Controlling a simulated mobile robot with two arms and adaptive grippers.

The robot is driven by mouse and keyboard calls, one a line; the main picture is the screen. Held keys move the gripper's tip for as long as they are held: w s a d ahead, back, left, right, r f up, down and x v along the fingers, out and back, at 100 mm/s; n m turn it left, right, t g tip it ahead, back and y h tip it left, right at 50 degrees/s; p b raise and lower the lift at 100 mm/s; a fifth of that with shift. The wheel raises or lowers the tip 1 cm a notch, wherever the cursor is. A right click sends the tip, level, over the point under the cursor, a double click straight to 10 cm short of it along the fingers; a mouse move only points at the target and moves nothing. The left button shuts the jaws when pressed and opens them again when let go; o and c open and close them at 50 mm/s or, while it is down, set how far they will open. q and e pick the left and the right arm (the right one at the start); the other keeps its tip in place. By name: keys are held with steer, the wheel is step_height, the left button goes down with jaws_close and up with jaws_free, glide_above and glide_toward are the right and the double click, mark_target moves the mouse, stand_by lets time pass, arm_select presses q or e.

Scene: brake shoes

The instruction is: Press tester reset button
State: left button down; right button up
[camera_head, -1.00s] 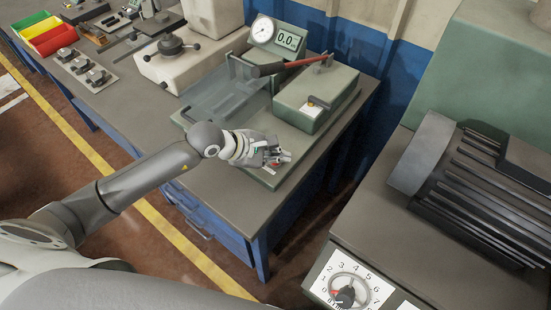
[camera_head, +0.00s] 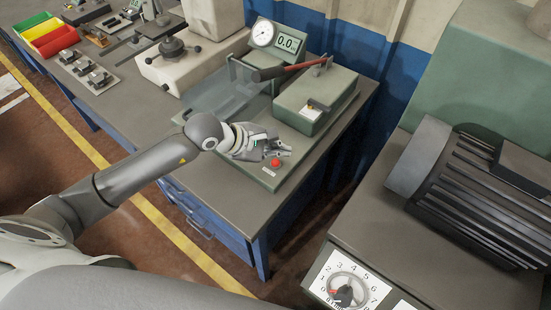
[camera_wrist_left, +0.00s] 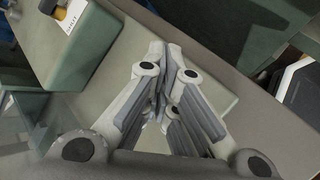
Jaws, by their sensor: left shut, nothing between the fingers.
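The tester (camera_head: 315,95) is a green bench unit with a round dial gauge, a digital display (camera_head: 289,42) and a clear guard. A red reset button (camera_head: 276,162) sits on the front of its green base plate, above a small white label. My left gripper (camera_head: 286,149) is shut and empty, just above and behind the red button in the head view, apart from it. In the left wrist view its closed fingers (camera_wrist_left: 162,52) lie over the green base plate (camera_wrist_left: 205,85), and the button does not show. My right gripper is not in view.
A yellow-and-black switch (camera_head: 312,104) is on the green box. Red, yellow and green bins (camera_head: 48,33) stand far left. A large finned motor (camera_head: 480,190) sits on the bench at right.

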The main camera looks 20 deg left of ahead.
mark_target(277, 165)
arm_select(q)
step_height(277, 165, up, 3)
steer(key=shift+r+p, duration=0.15)
steer(key=shift+p, duration=0.55)
